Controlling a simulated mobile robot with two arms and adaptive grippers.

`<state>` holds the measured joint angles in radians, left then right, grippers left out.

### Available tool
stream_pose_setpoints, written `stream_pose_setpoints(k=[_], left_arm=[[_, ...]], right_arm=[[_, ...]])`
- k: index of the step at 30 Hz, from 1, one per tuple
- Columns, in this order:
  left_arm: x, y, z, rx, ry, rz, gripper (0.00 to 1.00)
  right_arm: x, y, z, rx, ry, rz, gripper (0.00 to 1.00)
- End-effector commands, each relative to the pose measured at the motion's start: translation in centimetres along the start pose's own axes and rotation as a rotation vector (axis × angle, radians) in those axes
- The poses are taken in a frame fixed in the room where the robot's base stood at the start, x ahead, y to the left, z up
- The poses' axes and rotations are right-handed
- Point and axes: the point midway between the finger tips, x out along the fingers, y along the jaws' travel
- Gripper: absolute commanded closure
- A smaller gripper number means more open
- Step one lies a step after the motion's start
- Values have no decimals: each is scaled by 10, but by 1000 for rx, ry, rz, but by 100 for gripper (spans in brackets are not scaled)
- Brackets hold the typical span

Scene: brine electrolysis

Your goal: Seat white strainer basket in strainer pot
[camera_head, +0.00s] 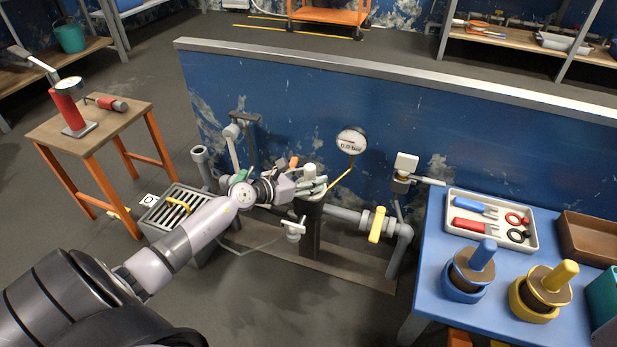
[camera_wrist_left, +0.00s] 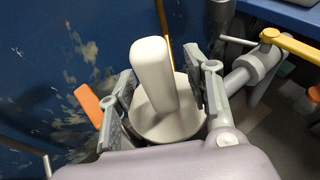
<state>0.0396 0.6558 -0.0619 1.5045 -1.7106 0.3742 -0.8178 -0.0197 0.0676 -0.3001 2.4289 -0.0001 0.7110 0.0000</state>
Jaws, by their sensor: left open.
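The white strainer basket shows in the left wrist view with its upright handle (camera_wrist_left: 152,70) and round white top (camera_wrist_left: 170,122). In the head view its white top (camera_head: 311,169) stands over the dark strainer pot (camera_head: 311,232) in the pipe line. My left gripper (camera_head: 312,186) is open at the basket. In the left wrist view its two fingers (camera_wrist_left: 163,88) stand on either side of the handle, with gaps visible. The fingers and wrist hide much of the pot's rim, so I cannot tell how deep the basket sits. My right gripper is not in view.
A blue wall panel (camera_head: 270,95) with a gauge (camera_head: 351,141) stands behind the pipes. A yellow valve handle (camera_head: 377,225) is to the right. A blue table (camera_head: 420,270) bears a tool tray and blue and yellow baskets. A grated drain box (camera_head: 160,215) is at left.

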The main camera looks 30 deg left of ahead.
Motion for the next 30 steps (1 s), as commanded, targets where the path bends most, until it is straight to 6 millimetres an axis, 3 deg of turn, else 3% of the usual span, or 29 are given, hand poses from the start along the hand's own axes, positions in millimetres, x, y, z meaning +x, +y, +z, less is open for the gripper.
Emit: stream_pose_setpoints(k=[5,21,30], left_arm=[[-7,0,-2,0,3,0,53],[-94,0,-1,1,3,-1,53],[-118,0,0,0,0,0,53]], right_arm=[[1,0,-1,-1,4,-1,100],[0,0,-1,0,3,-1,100],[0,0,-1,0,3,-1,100]])
